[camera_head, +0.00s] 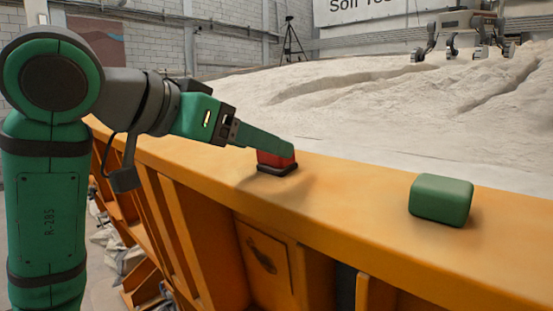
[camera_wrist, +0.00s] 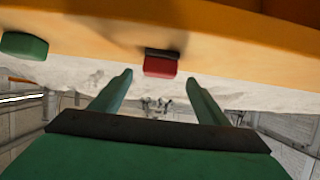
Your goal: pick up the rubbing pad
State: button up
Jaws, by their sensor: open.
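A red block with a dark base, which looks like the rubbing pad (camera_head: 273,160), sits on the orange ledge (camera_head: 345,195) of the sandbed. My gripper (camera_head: 290,149) reaches in from the left, and its green finger covers the pad's upper part in the head view. In the wrist view the red pad (camera_wrist: 160,66) shows between and just beyond the two fingertips of my gripper (camera_wrist: 158,76). The fingers are spread, with a gap on each side of the pad. I cannot tell whether the near finger touches it.
A rounded green block (camera_head: 440,200) sits on the same ledge to the right, well apart from the pad; it also shows in the wrist view (camera_wrist: 24,45). Pale sand (camera_head: 370,120) lies behind the ledge. A legged rover (camera_head: 462,35) stands far back on it.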

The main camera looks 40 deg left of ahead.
jog(key=shift+x, duration=2.85)
jog(key=shift+f, duration=0.15)
